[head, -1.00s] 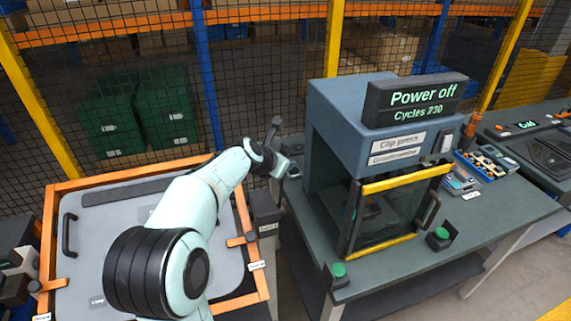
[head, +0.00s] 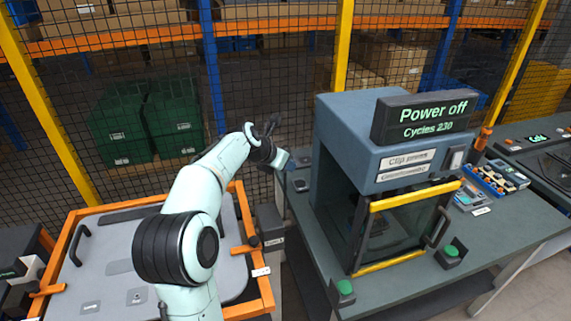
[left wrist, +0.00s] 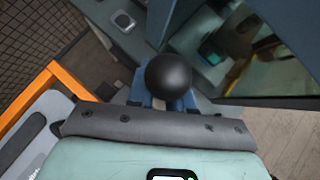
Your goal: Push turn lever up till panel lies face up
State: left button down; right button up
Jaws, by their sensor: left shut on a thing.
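The grey panel (head: 115,255) sits in an orange frame (head: 240,200) at the lower left of the head view, with a black handle at its left. It looks nearly flat; my left arm covers part of it, and I cannot tell which face is up. My left gripper (head: 284,160) is beyond the frame's right side, left of the press. In the left wrist view, its blue fingers (left wrist: 165,101) are closed at a round black knob (left wrist: 168,76), apparently the turn lever's. The lever's shaft is hidden. My right gripper is out of view.
The clip press (head: 350,140), reading "Power off", stands on a grey-green bench (head: 500,225) close to the right of my left gripper. A mesh fence (head: 280,60) runs behind, with green bins (head: 150,125) beyond it. Green buttons (head: 344,287) are at the bench front.

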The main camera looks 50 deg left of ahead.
pick_arm(q)
jog(key=shift+a+r, duration=0.2)
jog(key=shift+r, duration=0.05)
jog(key=c, duration=1.1)
grip_release()
jog(key=shift+w, duration=0.1)
jog(key=shift+a+f, duration=0.1)
jog(key=shift+f, duration=0.05)
jog(key=v, duration=1.3)
jog(key=shift+s+b, duration=0.25)
jog(key=shift+b, duration=0.05)
